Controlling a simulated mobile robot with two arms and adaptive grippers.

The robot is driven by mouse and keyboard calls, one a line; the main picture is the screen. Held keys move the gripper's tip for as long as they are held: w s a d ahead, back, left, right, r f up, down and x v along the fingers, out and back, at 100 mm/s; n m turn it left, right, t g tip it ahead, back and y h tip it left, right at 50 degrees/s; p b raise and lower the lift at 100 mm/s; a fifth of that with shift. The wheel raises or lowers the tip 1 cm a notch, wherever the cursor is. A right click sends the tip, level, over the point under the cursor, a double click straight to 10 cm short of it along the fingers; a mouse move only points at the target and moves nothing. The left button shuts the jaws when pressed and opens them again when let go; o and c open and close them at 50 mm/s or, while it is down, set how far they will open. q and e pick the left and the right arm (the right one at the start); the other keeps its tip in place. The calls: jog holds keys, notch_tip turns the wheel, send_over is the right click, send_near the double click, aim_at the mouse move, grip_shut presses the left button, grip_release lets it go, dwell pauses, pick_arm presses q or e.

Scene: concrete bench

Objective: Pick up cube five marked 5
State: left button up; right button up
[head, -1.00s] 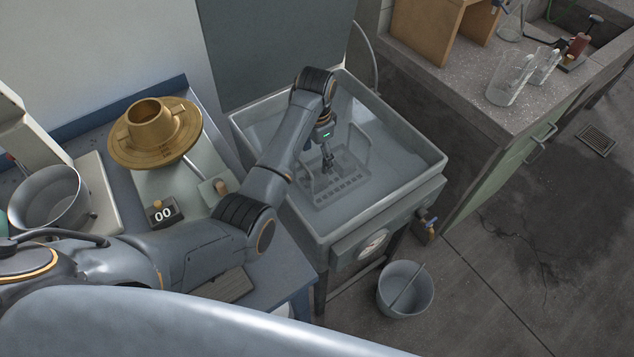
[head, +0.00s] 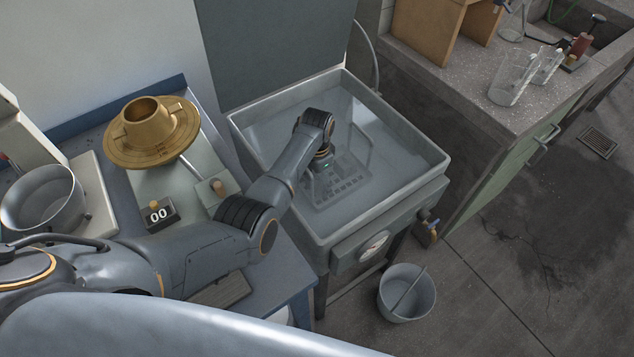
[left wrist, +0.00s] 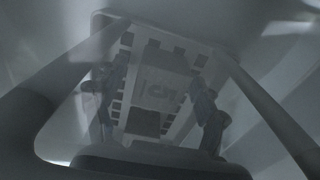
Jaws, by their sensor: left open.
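Cube five (left wrist: 160,82) shows dim and grey in the left wrist view, with a 5 on its face. It lies over a slotted basket floor (left wrist: 186,45). My left gripper (left wrist: 157,100) is open, with one finger on each side of the cube; I cannot tell whether they touch it. In the head view the wire basket (head: 349,194) sits in the water-filled tank (head: 405,146). My left wrist (head: 322,160) is low over the basket there and hides the cube and fingers. My right gripper is out of view.
The tank's raised rim surrounds my wrist, and the basket's upright handle (head: 362,146) stands close to its right. A bucket (head: 406,292) stands on the floor.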

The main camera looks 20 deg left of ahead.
pick_arm(q)
jog(key=c, duration=1.2)
jog(key=shift+c, duration=1.4)
jog(key=shift+r, duration=0.15)
